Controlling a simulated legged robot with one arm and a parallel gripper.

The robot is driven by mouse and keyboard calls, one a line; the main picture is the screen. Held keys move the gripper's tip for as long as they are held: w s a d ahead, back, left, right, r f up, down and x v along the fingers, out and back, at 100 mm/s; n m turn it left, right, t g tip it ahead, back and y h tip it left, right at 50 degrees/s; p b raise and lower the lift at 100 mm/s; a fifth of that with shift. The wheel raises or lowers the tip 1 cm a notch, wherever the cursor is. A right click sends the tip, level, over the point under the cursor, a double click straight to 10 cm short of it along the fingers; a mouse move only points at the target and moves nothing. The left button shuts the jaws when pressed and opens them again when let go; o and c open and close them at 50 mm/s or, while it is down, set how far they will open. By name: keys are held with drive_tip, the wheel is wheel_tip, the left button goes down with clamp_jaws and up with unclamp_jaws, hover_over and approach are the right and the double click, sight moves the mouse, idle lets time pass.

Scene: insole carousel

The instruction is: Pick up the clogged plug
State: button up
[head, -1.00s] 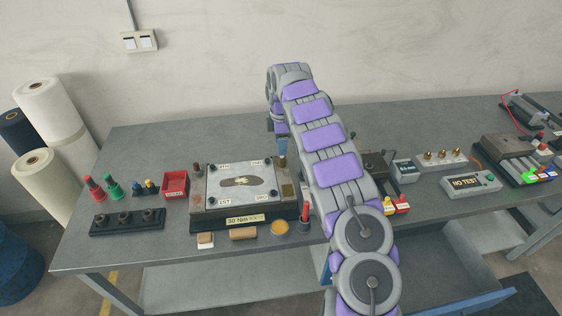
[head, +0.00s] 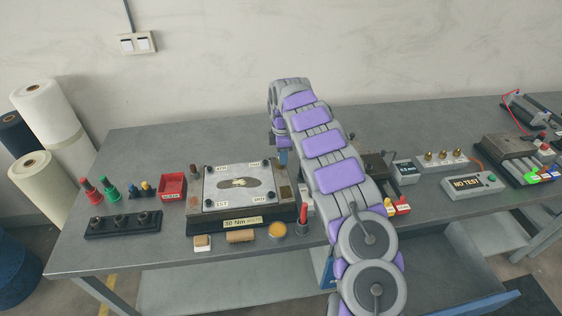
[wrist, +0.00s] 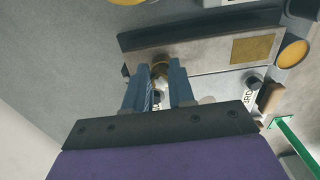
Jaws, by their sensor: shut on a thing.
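My gripper (wrist: 160,75) shows in the wrist view with its two blue fingers close together around a small brass-coloured plug (wrist: 159,66). The plug sits at the fingertips by the side of the grey metal fixture block (wrist: 200,62). It is mostly hidden by the fingers, so I cannot tell whether it is still seated or clear of the block. In the head view my gripper (head: 283,158) is low at the back right corner of the fixture (head: 247,222), and the plug cannot be made out there.
Left of the fixture are a red bin (head: 173,187), a black socket rack (head: 122,223) and red and green bottles (head: 91,190). A red-topped tool (head: 303,222) stands at its front right.

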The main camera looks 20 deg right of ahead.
drive_tip(key=shift+a, duration=0.25)
clamp_jaws()
drive_tip(key=shift+w+r, duration=0.1)
drive_tip(key=shift+r, duration=0.15)
drive_tip(key=shift+a+r+p, duration=0.1)
drive_tip(key=shift+r+p, duration=0.5)
drive_tip(key=shift+r, duration=1.1)
drive_tip(key=shift+s, duration=1.3)
drive_tip(key=s+r+p, duration=0.1)
drive_tip(key=s+p, duration=0.1)
drive_tip(key=s, duration=1.1)
drive_tip(key=shift+s, duration=0.25)
drive_tip(key=shift+r, duration=0.1)
